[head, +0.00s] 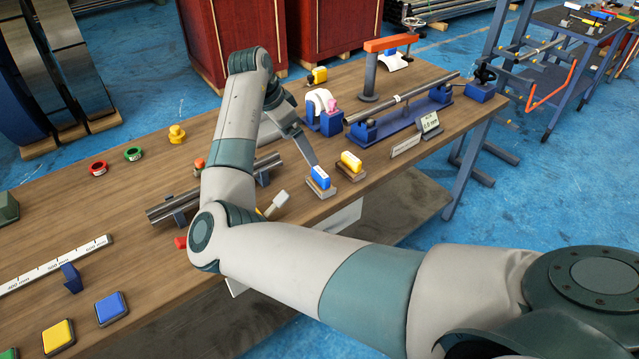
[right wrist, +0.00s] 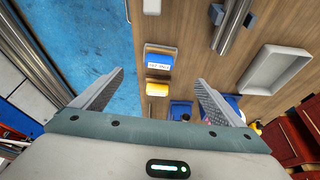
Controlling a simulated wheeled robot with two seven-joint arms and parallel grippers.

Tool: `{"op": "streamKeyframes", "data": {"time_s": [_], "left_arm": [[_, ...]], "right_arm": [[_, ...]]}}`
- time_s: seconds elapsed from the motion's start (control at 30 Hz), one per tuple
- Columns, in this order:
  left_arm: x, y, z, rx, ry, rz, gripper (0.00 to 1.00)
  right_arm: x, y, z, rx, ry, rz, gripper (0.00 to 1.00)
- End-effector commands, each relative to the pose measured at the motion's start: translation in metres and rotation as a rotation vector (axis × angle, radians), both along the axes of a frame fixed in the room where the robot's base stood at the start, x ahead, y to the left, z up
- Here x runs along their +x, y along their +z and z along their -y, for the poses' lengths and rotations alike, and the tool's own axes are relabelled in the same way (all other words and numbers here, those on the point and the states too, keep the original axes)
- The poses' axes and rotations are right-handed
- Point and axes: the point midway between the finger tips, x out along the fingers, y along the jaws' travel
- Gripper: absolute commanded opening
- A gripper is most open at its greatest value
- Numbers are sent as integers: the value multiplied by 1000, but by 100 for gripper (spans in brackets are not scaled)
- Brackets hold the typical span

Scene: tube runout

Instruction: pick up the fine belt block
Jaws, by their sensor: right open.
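A blue block (head: 320,178) with a pale label sits on a small tray near the bench's front edge. It also shows in the right wrist view (right wrist: 159,63); the label there is too small to read surely, but this looks like the fine belt block. A yellow block (head: 351,162) stands on its own tray beside it. My right gripper (head: 304,143) is above the bench near the blue block, fingers apart and empty. My left gripper is not in view.
A tube on blue supports (head: 400,106) with a small display (head: 430,123) stands right of the blocks. Blue and yellow pads (head: 111,308) lie at lower left.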

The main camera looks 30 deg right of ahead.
Motion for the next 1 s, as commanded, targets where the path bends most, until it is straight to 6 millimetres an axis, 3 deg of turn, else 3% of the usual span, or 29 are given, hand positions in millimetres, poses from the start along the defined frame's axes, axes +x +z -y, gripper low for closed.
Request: {"op": "streamKeyframes", "data": {"time_s": [0.47, 1.0], "left_arm": [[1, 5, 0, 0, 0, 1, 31], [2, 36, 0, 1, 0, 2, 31]], "right_arm": [[0, -10, 5, -1, 1, -3, 92], [-2, -92, 40, -1, 2, -3, 92]]}}
